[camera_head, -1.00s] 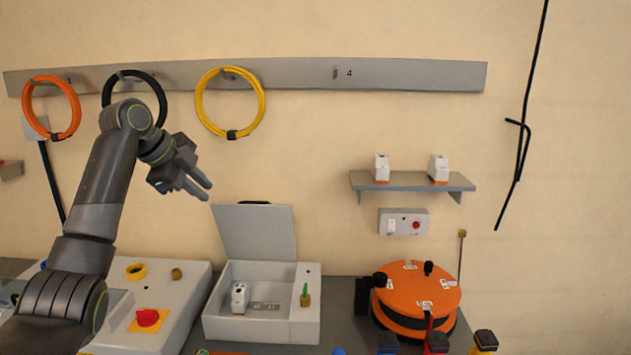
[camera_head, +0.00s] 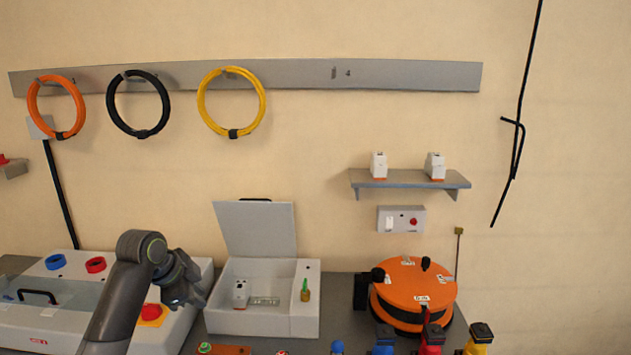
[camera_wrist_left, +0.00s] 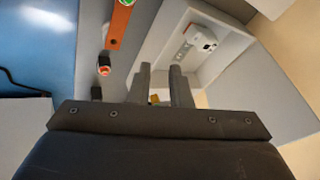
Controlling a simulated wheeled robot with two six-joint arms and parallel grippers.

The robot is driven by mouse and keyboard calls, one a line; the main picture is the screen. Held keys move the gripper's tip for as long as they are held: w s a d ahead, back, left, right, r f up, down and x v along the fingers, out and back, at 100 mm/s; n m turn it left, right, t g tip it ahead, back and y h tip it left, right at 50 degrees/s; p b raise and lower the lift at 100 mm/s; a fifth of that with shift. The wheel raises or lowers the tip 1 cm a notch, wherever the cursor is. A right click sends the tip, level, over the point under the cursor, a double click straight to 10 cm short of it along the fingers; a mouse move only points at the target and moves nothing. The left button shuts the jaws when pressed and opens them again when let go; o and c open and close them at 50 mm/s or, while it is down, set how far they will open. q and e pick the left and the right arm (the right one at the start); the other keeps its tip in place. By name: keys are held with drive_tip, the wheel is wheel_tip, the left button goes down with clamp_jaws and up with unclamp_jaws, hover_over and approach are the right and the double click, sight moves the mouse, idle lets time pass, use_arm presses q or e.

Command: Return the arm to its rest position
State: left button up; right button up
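My left arm (camera_head: 122,300) comes in from the lower left in the head view, folded low in front of the grey bender housing. My left gripper (camera_head: 188,298) hangs left of the open white box, its fingers partly blurred into dark shapes. In the left wrist view the two fingers (camera_wrist_left: 161,88) stand apart with a gap between them and hold nothing. The white box also shows beyond them there. My right gripper is not in view.
The open white box (camera_head: 245,320) holds a small white device (camera_head: 240,293). An orange round turntable (camera_head: 415,284) stands at the right. Orange (camera_head: 57,134), black (camera_head: 142,134) and yellow (camera_head: 204,112) cable coils hang on the wall rail. A red knob (camera_head: 151,312) is close to my left arm.

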use_arm(q)
drive_tip(key=s+a+f+n+y, duration=0.2)
drive_tip(key=s+f+n, duration=0.5)
drive_tip(key=s+f, duration=1.15)
drive_tip(key=s+a+f+n+g+y, duration=0.2)
drive_tip(key=s+n, duration=0.6)
drive_tip(key=s, duration=1.7)
wheel_tip(320, 180, down, 24)
drive_tip(key=a, duration=0.2)
drive_tip(key=s+d+f+g, duration=0.1)
drive_tip(key=s+f+g, duration=0.1)
drive_tip(key=s+f, duration=1.2)
drive_tip(key=shift+s+f, duration=0.4)
drive_tip(key=shift+f, duration=0.3)
